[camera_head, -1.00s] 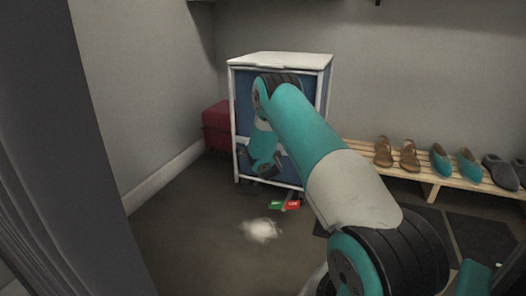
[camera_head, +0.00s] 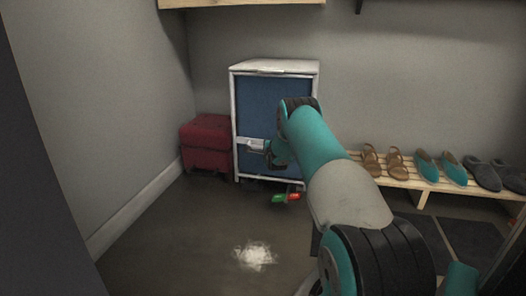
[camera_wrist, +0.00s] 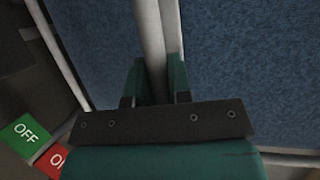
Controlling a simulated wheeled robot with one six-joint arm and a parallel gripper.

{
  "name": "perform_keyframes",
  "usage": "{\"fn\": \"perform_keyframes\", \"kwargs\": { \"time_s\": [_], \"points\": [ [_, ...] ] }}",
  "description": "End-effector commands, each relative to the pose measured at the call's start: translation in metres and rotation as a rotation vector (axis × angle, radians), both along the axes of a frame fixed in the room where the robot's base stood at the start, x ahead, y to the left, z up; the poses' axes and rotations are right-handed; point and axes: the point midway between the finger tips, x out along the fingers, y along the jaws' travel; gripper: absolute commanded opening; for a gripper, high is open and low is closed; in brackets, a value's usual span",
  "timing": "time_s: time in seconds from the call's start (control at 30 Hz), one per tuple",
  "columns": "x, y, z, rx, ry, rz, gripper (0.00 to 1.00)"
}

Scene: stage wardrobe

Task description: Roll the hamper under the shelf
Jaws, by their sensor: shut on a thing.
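The hamper (camera_head: 275,90) is an upright white-framed box with blue panels, standing on the floor near the back wall. Its blue side also fills much of the wrist view (camera_wrist: 245,60). My gripper (camera_wrist: 155,82) is shut on a white bar (camera_wrist: 150,40) of the hamper; in the head view it is at the hamper's front, partly hidden by my arm. A green and red pedal (camera_head: 287,198), marked OFF on green, sits low at the hamper's front. The wooden shelf (camera_head: 240,4) is on the back wall, above and behind the hamper, cut by the frame's top.
A red trunk (camera_head: 206,142) stands just left of the hamper, close to the left wall. A low slatted bench (camera_head: 408,184) with several shoes runs along the wall at right. A white fluffy patch (camera_head: 255,256) lies on open floor in front. Dark mats (camera_head: 455,236) lie at right.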

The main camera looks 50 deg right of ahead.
Motion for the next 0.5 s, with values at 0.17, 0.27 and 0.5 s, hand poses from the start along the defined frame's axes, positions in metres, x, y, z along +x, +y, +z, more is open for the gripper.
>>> {"fn": "perform_keyframes", "kwargs": {
  "time_s": [0.17, 0.27, 0.5],
  "points": [
    [-0.0018, -0.0062, 0.0038, -0.013, -0.003, -0.014, 0.0],
    [-0.0008, -0.0051, 0.0041, -0.013, -0.004, -0.013, 0.0],
    [0.0037, 0.0017, 0.0031, -0.01, -0.003, -0.003, 0.44]
  ]
}}
